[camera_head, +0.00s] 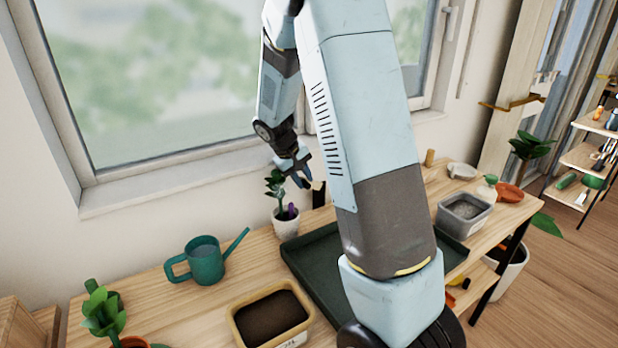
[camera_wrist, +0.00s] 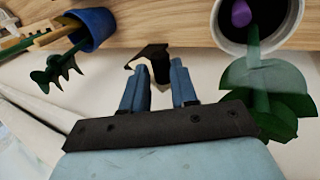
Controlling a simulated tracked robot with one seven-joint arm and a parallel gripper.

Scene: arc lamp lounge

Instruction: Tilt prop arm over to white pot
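The white pot (camera_head: 286,224) stands on the wooden bench by the window, with a leafy plant and a small purple item in it. It also shows at the upper right of the wrist view (camera_wrist: 226,42). My gripper (camera_head: 304,182) is above and just right of the plant, its blue fingers apart. In the wrist view a dark, bent piece (camera_wrist: 158,66) shows between and beyond the fingertips (camera_wrist: 158,72). I cannot tell whether it is the prop arm, or whether it touches a finger. A dark upright piece (camera_head: 319,196) stands right of the pot.
A blue pot (camera_wrist: 97,30) with wooden-handled tools is at the upper left of the wrist view. A teal watering can (camera_head: 205,262), a soil tub (camera_head: 296,337) and a dark green tray (camera_head: 312,278) are on the bench. The window sill (camera_head: 180,190) runs behind.

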